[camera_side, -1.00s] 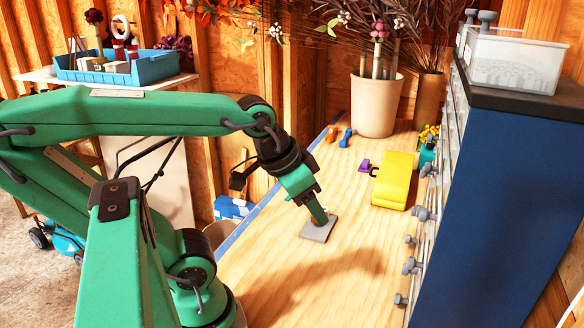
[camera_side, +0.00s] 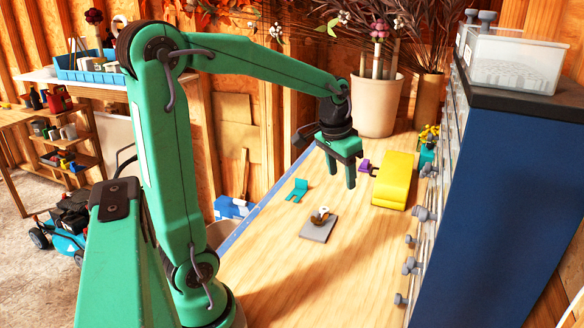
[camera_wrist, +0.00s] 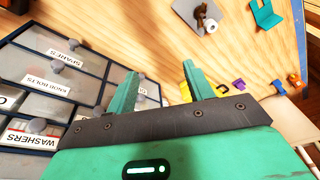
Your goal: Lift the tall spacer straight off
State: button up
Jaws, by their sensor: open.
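A grey plate (camera_side: 316,232) lies on the wooden bench in the side view. A small brown piece (camera_side: 321,213) and a pale round piece sit on it. In the wrist view the plate (camera_wrist: 186,9) is at the top, with the brown piece (camera_wrist: 201,13) and the pale cylinder (camera_wrist: 211,26) side by side. I cannot tell which of them is the tall spacer. My gripper (camera_side: 342,186) is open and empty, pointing down above the bench, beyond and to the right of the plate. Its two fingers show in the wrist view (camera_wrist: 160,77).
A teal bracket (camera_side: 296,190) lies left of my gripper. A yellow block (camera_side: 394,181) and a purple piece (camera_side: 366,166) are to its right. A blue cabinet with knobbed drawers (camera_wrist: 52,80) borders the bench's right side. A large planter (camera_side: 377,105) stands behind. The front bench is clear.

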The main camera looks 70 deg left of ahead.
jog(key=w+a+f+g, duration=0.1)
jog(key=w+a+f, duration=0.3)
jog(key=a+f, duration=0.3)
jog(key=n+g, duration=0.1)
send_over(324, 212)
jog(key=w+a, duration=0.1)
jog(key=shift+h, duration=0.4)
jog(key=shift+w+a+f, duration=0.1)
jog(key=shift+f, duration=2.1)
jog(key=shift+w+a+f, duration=0.1)
jog(key=shift+f, duration=2.05)
jog(key=shift+s+f, duration=0.15)
jog(key=shift+f, duration=2.45)
jog(key=c, duration=1)
